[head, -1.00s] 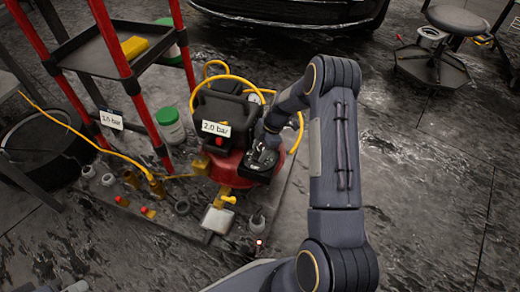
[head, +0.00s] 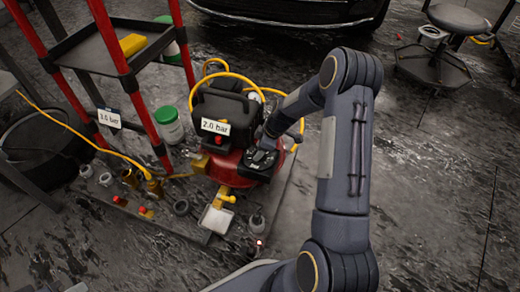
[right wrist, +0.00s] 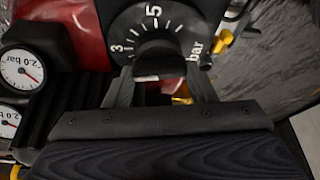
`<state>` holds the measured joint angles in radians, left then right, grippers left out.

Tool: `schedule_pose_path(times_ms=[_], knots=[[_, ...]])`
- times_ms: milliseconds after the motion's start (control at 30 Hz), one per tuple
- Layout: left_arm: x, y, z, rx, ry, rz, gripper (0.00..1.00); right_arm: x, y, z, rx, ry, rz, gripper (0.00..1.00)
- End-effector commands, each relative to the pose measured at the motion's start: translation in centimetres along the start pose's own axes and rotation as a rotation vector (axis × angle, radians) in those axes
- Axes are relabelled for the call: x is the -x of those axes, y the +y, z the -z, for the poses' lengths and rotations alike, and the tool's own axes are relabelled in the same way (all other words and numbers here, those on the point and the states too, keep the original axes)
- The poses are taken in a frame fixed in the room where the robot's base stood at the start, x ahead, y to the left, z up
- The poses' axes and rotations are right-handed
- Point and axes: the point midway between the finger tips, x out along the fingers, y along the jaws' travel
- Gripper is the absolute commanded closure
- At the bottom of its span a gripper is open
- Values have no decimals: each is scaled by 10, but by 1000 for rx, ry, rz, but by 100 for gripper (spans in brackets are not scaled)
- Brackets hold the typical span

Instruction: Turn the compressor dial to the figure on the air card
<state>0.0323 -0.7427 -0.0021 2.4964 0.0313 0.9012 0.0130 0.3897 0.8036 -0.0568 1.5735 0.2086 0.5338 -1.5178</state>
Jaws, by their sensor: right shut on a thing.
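The red and black compressor (head: 230,110) stands on the floor, left of centre in the head view. My right gripper (head: 262,158) is at its front right side. In the right wrist view, the black dial (right wrist: 160,18) shows white figures 3 and 5 and the word "bar". My right gripper (right wrist: 157,76) is shut on the dial's knob (right wrist: 157,55), with one finger on each side. The fingers partly hide the dial's lower part. A white card reading "2.0 bar" (head: 215,127) is on the compressor. My left gripper is not in view.
Two gauges (right wrist: 22,68) sit left of the dial. A red-legged cart (head: 110,55) carries another card (head: 109,118), whose first figure is unclear.

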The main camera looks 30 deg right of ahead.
Motion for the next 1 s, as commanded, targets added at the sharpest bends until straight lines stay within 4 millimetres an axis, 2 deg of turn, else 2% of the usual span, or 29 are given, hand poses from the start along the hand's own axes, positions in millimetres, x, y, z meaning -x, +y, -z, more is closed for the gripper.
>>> schedule_pose_path(times_ms=[300,867,900,1000], knots=[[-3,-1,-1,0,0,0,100,0,-1,0,-132,0,-55,72],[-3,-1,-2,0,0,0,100,0,0,0,-163,0,-69,72],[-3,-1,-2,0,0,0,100,0,0,0,-162,0,-69,47],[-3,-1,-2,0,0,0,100,0,0,0,-162,0,-69,33]])
